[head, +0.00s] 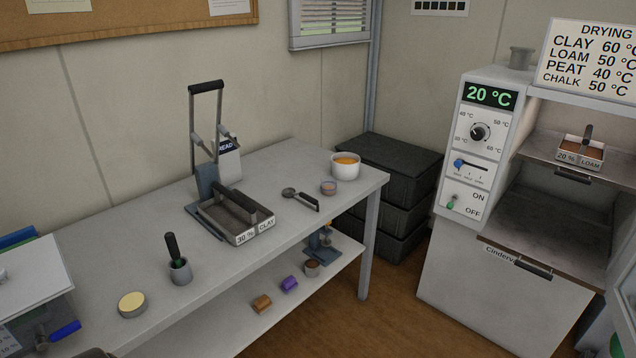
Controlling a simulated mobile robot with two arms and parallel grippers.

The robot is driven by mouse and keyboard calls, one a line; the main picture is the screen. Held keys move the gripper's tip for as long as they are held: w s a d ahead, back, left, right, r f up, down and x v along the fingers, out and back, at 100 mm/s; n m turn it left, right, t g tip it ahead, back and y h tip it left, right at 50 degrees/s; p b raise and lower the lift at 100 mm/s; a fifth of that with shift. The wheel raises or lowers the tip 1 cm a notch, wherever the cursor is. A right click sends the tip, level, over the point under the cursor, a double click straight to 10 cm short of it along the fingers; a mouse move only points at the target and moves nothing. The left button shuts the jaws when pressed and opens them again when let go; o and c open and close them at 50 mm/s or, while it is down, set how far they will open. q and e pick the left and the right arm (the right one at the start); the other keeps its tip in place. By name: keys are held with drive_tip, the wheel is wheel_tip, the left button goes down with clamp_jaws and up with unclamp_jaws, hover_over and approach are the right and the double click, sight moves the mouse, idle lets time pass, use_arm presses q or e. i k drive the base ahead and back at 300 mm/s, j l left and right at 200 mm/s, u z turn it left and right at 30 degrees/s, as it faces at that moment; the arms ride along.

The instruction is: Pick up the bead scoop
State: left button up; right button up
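What looks like the bead scoop (300,199), a small grey spoon-like tool with a dark handle, lies on the grey workbench (290,235) near its right end. Its round bowl points left and its handle points right toward the bench's front edge. A white bowl with orange contents (345,171) and a small round pot (329,188) stand to its right. Nothing covers the scoop. Neither of my grippers shows in the head view.
Left of the scoop stands a press with a tall handle (206,88) and a tray labelled 30 % CLAY (243,238). A cup with a dark-handled tool (181,272) and a yellow-topped disc (132,304) are nearer. The oven unit (490,150) is at right, past open floor.

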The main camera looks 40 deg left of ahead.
sight(288, 192)
drive_tip(key=i+u, duration=0.45)
drive_tip(key=i+l+u, duration=0.25)
drive_tip(key=u, duration=0.2)
drive_tip(key=i+l+u, duration=0.45)
drive_tip(key=k+j, duration=0.05)
drive_tip(key=j, duration=0.05)
